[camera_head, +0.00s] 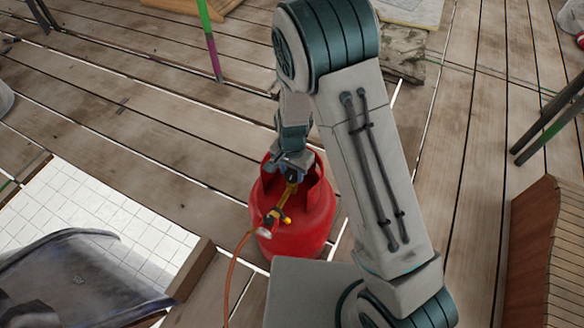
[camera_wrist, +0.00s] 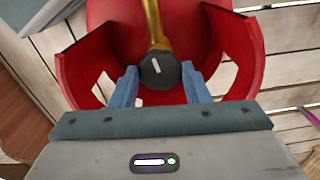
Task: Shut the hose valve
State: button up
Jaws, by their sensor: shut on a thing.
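A red gas cylinder (camera_head: 311,217) stands upright on the plank floor, with a raised collar around its top. A brass valve fitting (camera_head: 274,213) with an orange hose (camera_head: 238,268) comes off it. In the wrist view, a dark valve knob (camera_wrist: 159,70) with a white mark sits at the end of the brass stem (camera_wrist: 153,22). My gripper (camera_wrist: 160,82) reaches into the collar with its blue fingers on either side of the knob, shut on it. In the head view my gripper (camera_head: 292,172) covers most of the knob.
The cylinder's red collar (camera_wrist: 87,72) stands close around my fingers. A dark tub (camera_head: 75,270) and white tiles (camera_head: 110,213) lie to the left. A green and purple pole (camera_head: 208,35) stands behind. Brown boards (camera_head: 545,250) stand at the right. Planks at upper left are mostly clear.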

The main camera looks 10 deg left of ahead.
aim_at(292, 175)
jog(key=shift+m+p, duration=0.35)
jog(key=shift+m, duration=0.45)
jog(key=o, duration=1)
jog(key=shift+r, duration=0.15)
notch_tip(292, 175, up, 14)
jog(key=p, duration=0.3)
jog(key=shift+f, duration=0.2)
